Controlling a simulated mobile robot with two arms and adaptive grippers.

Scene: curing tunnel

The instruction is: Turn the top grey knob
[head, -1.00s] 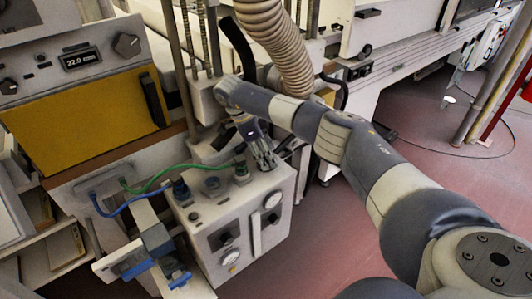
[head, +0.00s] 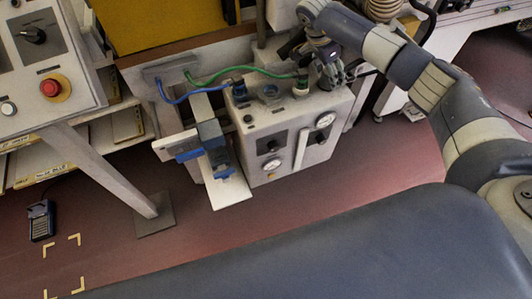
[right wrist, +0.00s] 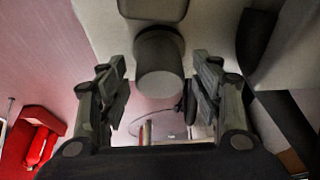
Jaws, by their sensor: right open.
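A grey cylindrical knob (right wrist: 160,66) sits in the upper middle of the right wrist view, between the two fingers of my right gripper (right wrist: 162,95). The fingers are apart, with a visible gap on each side of the knob. In the head view my right gripper (head: 330,72) is over the back right of the top of a pale control box (head: 243,148); I cannot make out the grey knob there, where the gripper and arm block the view. My left gripper is not in view.
Green (head: 235,72) and blue (head: 187,97) hoses run to fittings on the box top, close to the gripper. A panel with a red button (head: 50,88) stands left. Floor (head: 120,235) in front is mostly clear.

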